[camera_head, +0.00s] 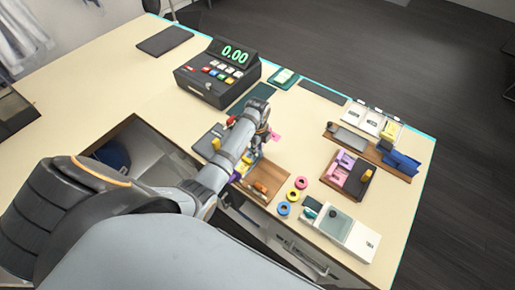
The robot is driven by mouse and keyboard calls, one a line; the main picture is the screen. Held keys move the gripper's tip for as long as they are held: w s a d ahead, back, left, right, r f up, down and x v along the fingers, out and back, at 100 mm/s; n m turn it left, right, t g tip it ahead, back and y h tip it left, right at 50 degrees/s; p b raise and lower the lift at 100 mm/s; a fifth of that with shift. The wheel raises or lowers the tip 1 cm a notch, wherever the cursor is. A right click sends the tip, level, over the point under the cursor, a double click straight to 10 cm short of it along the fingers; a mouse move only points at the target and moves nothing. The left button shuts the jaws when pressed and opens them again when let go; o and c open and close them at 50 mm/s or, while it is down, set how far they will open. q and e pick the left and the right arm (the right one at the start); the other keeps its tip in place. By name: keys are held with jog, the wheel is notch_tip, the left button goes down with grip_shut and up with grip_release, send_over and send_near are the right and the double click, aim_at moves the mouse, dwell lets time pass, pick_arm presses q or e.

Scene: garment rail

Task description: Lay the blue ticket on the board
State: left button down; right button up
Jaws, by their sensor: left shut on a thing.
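My left gripper (259,143) reaches over the wooden board-like tray (272,172) near the table's front edge. It is shut, but the arm and small size hide what it holds. A small pink piece (276,136) shows just beside the fingers. Small blue, yellow and purple pieces (236,177) show under and beside the arm; I cannot tell whether one is the blue ticket. A blue item (402,162) lies at the right end of a long wooden board (372,150). Which surface is the task's board is not clear. My right gripper is not in view.
A cash register (217,72) stands at the back. A wooden tray with pink and dark items (348,174) lies to the right. Several tape rolls (292,195) and a white device (341,231) sit near the front edge. The table between the register and the right tray is partly clear.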

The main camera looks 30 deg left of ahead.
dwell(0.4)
pick_arm(q)
jog(key=c, duration=1.2)
grip_release()
jog(key=shift+o, duration=0.3)
jog(key=o, duration=0.4)
jog(key=shift+r, duration=2.45)
jog(key=shift+r, duration=2.5)
